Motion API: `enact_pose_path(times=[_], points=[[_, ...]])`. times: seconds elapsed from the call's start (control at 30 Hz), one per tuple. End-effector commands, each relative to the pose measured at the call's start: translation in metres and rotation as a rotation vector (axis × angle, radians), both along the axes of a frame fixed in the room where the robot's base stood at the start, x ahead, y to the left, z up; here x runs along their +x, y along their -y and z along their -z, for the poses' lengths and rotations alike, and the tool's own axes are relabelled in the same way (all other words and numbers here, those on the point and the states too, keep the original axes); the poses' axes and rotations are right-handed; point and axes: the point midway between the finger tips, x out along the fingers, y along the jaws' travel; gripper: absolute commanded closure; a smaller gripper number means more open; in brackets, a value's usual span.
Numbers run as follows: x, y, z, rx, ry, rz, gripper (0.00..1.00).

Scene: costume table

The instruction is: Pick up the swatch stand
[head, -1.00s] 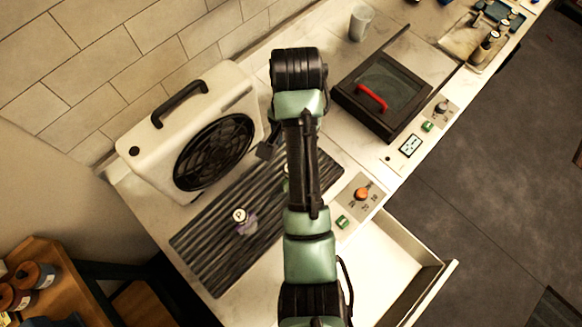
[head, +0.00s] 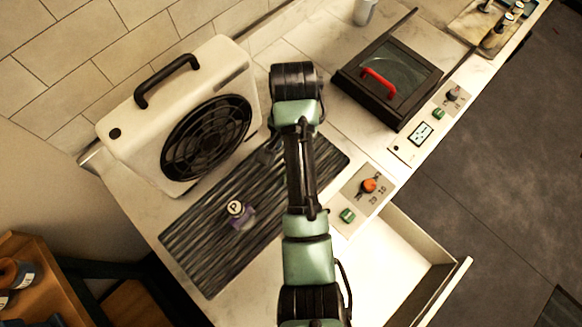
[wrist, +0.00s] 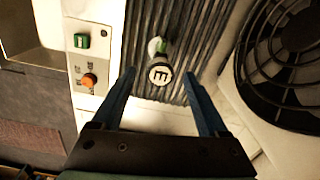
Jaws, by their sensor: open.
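Two small stands with round lettered tops are on the dark ribbed mat (head: 190,245); I cannot tell which is the swatch stand. One, with a "P" top and purple base (head: 241,214), is left of my arm in the head view. The other, with a white-lettered dark disc and a pale green part (wrist: 160,72), shows in the wrist view, and my arm hides it in the head view. My gripper (wrist: 158,76) is open and empty. In the wrist view its blue fingers are on either side of the lettered disc; I cannot tell the height gap.
A white fan unit (head: 140,140) stands beside the mat against the wall. A black box with a red handle (head: 387,85) is at the right. A panel with an orange knob (head: 369,186) and an open drawer (head: 410,250) line the front edge.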

Motion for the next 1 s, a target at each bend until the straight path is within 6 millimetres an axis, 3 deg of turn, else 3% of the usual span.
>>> enact_pose_path(times=[0.2,0.47,0.87,1.0], points=[[0.000,0.000,0.024,0.000,-0.001,0.001,0.23],[0.000,0.000,0.026,-0.001,0.001,0.000,0.25],[0.000,0.000,0.026,-0.001,0.001,0.000,0.97],[0.000,0.000,0.026,0.000,0.001,0.000,1.00]])
